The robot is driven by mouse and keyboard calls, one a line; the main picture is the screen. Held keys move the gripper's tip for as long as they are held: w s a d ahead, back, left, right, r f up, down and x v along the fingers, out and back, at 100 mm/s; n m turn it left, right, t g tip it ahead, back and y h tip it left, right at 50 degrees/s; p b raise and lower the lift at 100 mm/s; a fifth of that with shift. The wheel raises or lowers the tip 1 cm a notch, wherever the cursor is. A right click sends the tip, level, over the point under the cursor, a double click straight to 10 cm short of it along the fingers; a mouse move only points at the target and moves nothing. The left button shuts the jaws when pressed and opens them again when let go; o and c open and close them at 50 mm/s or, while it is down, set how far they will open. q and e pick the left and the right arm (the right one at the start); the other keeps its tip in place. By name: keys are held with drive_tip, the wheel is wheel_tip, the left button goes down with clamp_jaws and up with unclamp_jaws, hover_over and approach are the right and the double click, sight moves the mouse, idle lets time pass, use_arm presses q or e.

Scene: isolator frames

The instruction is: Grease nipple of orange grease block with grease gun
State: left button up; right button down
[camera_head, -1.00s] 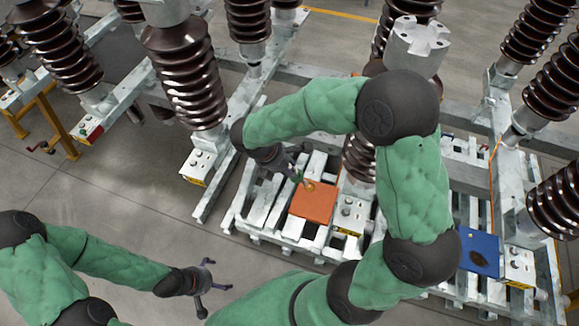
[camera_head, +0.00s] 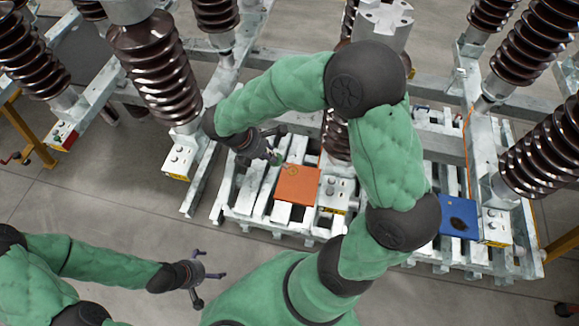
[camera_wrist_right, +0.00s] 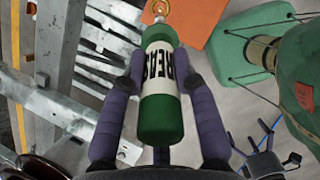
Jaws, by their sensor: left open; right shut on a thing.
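The orange grease block (camera_head: 297,188) lies on the pale metal frame in the head view. A small brass-coloured nipple (camera_head: 292,170) is on its far part. My right gripper (camera_head: 276,146) is shut on the grease gun (camera_head: 275,160), just left of and above the block. In the right wrist view the grease gun (camera_wrist_right: 161,90) is a green cylinder with a white label, between my right fingers. Its front end points at the orange block (camera_wrist_right: 205,18), close to a brass ring (camera_wrist_right: 160,8); contact cannot be told. My left gripper (camera_head: 205,280) is open and empty above the floor.
A blue block (camera_head: 459,218) with a dark patch lies further right on the frame. A white box (camera_head: 336,194) stands beside the orange block. Tall brown insulators (camera_head: 160,70) and metal beams surround the work area. Open floor (camera_head: 110,205) lies at the left.

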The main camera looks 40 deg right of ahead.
drive_tip(key=shift+p+v, duration=1.55)
drive_tip(key=shift+v, duration=0.4)
